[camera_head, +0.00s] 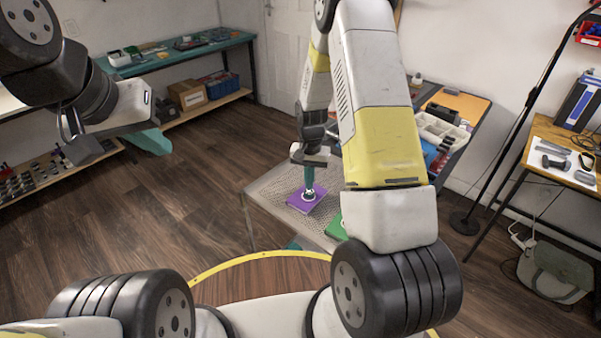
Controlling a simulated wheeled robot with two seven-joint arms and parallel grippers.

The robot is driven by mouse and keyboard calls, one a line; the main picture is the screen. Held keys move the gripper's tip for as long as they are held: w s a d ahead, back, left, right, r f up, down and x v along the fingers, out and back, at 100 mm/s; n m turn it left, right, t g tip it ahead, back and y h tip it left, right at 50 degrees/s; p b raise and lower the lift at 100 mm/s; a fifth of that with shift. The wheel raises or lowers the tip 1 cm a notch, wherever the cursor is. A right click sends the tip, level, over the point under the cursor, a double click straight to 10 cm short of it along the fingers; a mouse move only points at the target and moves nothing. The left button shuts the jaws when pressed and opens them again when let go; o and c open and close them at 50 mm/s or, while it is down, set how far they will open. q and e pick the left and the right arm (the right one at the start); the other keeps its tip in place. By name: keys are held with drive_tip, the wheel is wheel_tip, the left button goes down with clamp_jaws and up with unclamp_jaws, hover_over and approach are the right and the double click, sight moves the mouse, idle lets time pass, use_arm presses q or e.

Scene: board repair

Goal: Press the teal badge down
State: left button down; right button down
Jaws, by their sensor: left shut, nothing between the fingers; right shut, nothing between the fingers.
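A purple board (298,203) lies on the perforated grey top of a low table (262,191). My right gripper (309,188) points straight down over this board with its teal fingers shut. Its tips are at a small round white-rimmed part (309,197) on the board, and seem to touch it. I cannot make out a teal badge apart from the teal fingers; it may be hidden under the tips. My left gripper (155,145) is shut and empty, held up at the left, well away from the table.
A green board (337,228) lies near the purple one, mostly hidden by my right arm. A parts tray (440,131) stands on a bench behind. A teal workbench (182,54) is at back left. The wooden floor at left is clear.

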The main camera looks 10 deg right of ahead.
drive_tip(key=shift+f, duration=1.05)
idle(0.9)
wheel_tip(320, 180, up, 8)
idle(0.9)
drive_tip(key=shift+r, duration=0.1)
drive_tip(key=s+a+r+n+t+y, duration=0.1)
drive_tip(key=s+r, duration=0.3)
drive_tip(key=r, duration=0.5)
drive_tip(key=s+r+n+t, duration=0.1)
drive_tip(key=s+r+t, duration=0.15)
drive_tip(key=r, duration=0.65)
drive_tip(key=s+r+n+t, duration=0.1)
drive_tip(key=s+r, duration=0.4)
drive_tip(key=s, duration=0.4)
drive_tip(key=s+a+r+n+t+y, duration=0.1)
drive_tip(key=s+r+n, duration=0.1)
drive_tip(key=s+r, duration=0.4)
drive_tip(key=s, duration=0.2)
drive_tip(key=shift+s+t, duration=0.35)
drive_tip(key=shift+s, duration=0.05)
drive_tip(key=shift+a, duration=0.1)
